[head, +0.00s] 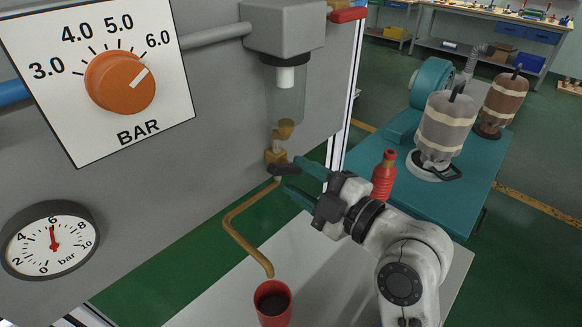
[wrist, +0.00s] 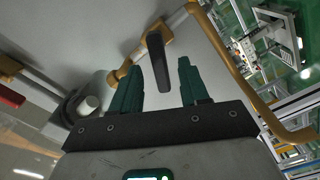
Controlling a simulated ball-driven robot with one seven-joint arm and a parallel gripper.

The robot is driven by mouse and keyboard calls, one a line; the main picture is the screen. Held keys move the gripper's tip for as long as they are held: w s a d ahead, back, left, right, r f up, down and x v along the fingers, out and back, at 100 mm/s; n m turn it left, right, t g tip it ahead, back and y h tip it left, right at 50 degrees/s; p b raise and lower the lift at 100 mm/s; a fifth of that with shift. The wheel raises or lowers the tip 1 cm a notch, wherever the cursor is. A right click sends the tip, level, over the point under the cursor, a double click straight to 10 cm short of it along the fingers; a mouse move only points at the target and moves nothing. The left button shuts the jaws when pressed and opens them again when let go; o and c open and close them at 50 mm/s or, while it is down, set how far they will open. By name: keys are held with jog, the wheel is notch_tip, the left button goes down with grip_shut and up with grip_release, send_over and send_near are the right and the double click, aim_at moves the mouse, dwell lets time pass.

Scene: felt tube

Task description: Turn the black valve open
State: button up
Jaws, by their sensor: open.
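The black valve (head: 284,170) is a short black lever on a brass fitting (head: 276,156) below the clear filter bowl. In the wrist view the lever (wrist: 157,58) hangs from the brass pipework, with its free end reaching between my fingertips. My gripper (head: 293,175) has teal fingers and is at the lever from the right. In the wrist view my gripper (wrist: 160,69) is open, one finger on each side of the lever, with a visible gap to the right finger. Whether the left finger touches the lever is unclear.
A bent brass pipe (head: 237,225) runs down from the valve to a red cup (head: 272,302) holding something dark. A grey panel bears an orange pressure knob (head: 120,82) and a gauge (head: 50,240). A red bottle (head: 384,176) stands behind my arm near a teal bench (head: 455,203).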

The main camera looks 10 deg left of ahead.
jog(key=shift+x, duration=1.3)
jog(key=shift+d, duration=0.1)
jog(key=shift+c, duration=0.3)
grip_shut()
